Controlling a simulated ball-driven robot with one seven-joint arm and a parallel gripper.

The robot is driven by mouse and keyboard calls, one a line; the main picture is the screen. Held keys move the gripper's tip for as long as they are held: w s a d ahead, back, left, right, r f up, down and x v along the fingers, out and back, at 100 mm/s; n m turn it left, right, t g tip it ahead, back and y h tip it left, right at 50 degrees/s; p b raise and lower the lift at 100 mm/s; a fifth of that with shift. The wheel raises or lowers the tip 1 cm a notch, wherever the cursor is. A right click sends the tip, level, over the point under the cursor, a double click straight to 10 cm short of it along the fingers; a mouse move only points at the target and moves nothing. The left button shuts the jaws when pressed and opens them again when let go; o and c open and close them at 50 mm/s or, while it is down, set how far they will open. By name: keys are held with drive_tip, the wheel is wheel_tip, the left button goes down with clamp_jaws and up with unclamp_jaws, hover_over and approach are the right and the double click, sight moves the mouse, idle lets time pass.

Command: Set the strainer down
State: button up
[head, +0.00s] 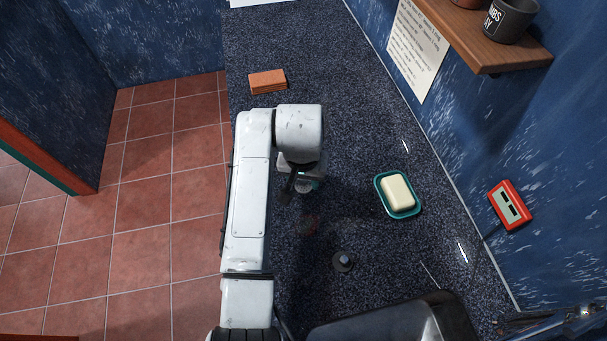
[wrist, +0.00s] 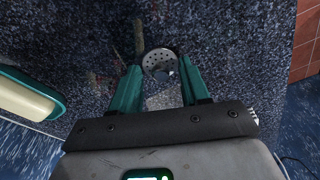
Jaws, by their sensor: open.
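The strainer (wrist: 156,54) is a small round grey metal disc with holes and a knob in its middle. In the wrist view it lies just past and between the teal fingertips, over the dark speckled counter (wrist: 225,45). My gripper (wrist: 160,78) is open, with a finger on each side of the knob and gaps visible. In the head view my gripper (head: 301,184) is low over the counter, and only a little of the strainer shows under it. I cannot tell whether the strainer's underside fully touches the counter.
A soap bar (head: 397,191) sits in a teal dish (head: 416,207) to the right. A brick (head: 267,81) lies farther back. A shelf (head: 490,45) and red box (head: 510,205) are on the right wall.

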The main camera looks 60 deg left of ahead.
sight(302, 192)
wheel_tip(302, 192, up, 12)
drive_tip(key=d+b, duration=0.1)
drive_tip(key=shift+s, duration=0.45)
drive_tip(key=shift+r, duration=0.1)
